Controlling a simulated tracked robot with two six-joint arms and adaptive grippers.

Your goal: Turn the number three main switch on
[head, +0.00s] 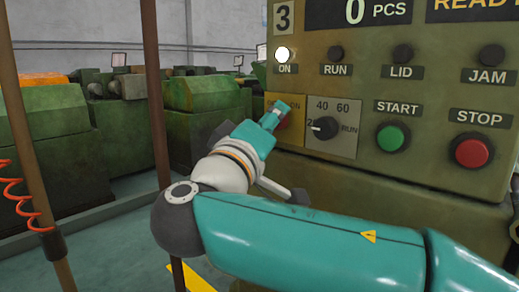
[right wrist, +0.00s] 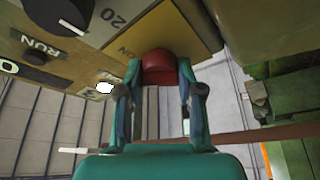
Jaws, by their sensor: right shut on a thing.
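The number three machine's panel (head: 460,90) carries a "3" plate (head: 284,17). Its main switch, a red knob (head: 285,123) on a yellow plate (head: 298,103), sits at the panel's left, mostly hidden by my right gripper (head: 276,114). In the right wrist view the red knob (right wrist: 160,68) sits between the two fingertips of my right gripper (right wrist: 158,75), which is shut on it. The lamp (head: 284,54) above the ON label glows white; it also shows in the right wrist view (right wrist: 105,87). My left gripper is not in view.
Right of the switch are a black speed dial (head: 325,128), a green START button (head: 393,138) and a red STOP button (head: 472,152). The RUN lamp (head: 336,53), LID lamp (head: 403,53) and JAM lamp (head: 492,56) are dark. Green machines (head: 205,95) stand behind at left, past brown posts (head: 154,90).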

